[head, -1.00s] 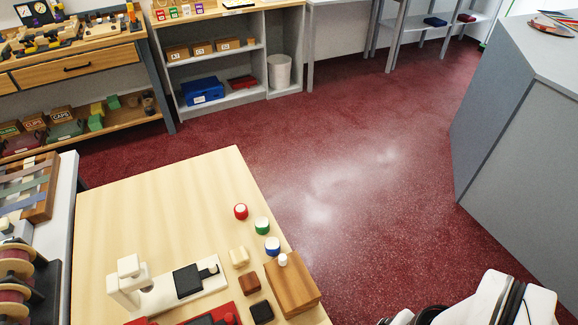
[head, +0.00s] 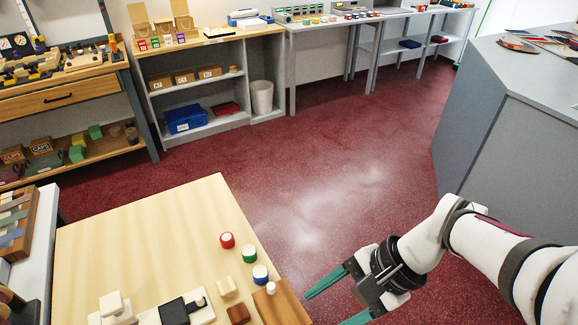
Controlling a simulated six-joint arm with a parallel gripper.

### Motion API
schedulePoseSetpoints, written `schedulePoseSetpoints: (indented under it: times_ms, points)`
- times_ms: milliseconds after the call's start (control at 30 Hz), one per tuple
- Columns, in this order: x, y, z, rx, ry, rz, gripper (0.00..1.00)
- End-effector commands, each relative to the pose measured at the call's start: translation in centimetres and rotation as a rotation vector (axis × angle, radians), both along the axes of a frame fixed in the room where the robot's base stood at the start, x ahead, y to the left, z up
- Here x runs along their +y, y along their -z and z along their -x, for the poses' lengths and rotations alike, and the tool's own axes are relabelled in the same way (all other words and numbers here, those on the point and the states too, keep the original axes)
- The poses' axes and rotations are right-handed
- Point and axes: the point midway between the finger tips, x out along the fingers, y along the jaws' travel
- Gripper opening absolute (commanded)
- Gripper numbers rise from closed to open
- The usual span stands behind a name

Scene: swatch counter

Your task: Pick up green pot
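The green pot (head: 249,253), a small round pot with a white top, stands upright on the light wooden table near its right edge. It is between a red pot (head: 227,240) behind it and a blue pot (head: 261,274) in front of it, with small gaps between them. My gripper (head: 333,302) has teal fingers that are spread apart and empty. It is to the right of the table in the picture, over the red floor, apart from the green pot. The lower fingertip is partly cut off by the picture's bottom edge.
A wooden block with a white knob (head: 279,303) stands at the table's front right corner. Cream and brown blocks (head: 227,286) and a white stand (head: 114,307) are at the front. The table's back half (head: 150,225) is clear. A grey counter (head: 500,140) stands right.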

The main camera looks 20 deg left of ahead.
Motion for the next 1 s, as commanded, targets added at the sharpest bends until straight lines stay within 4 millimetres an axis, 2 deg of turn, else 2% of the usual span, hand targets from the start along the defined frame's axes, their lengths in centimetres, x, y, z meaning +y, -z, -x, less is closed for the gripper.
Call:
schedulePoseSetpoints:
  times_ms: [33, 100, 200, 333, 400, 533, 800, 1000]
  points:
    - [1.6, 1.3, -2.9, 0.082, 0.070, -0.079, 0.64]
    - [3.8, 3.6, -7.4, 0.188, 0.195, -0.201, 0.64]
    - [6.1, 8.1, -12.9, 0.318, 0.370, -0.343, 0.64]
    - [7.4, 13.5, -17.3, 0.428, 0.547, -0.462, 0.64]
    - [7.7, 15.3, -18.4, 0.458, 0.603, -0.494, 0.64]
    - [8.8, 16.8, -19.0, 0.476, 0.637, -0.515, 0.64]
    - [15.6, 19.7, -18.8, 0.477, 0.634, -0.512, 0.64]
    - [18.2, 20.7, -18.8, 0.476, 0.634, -0.512, 0.64]
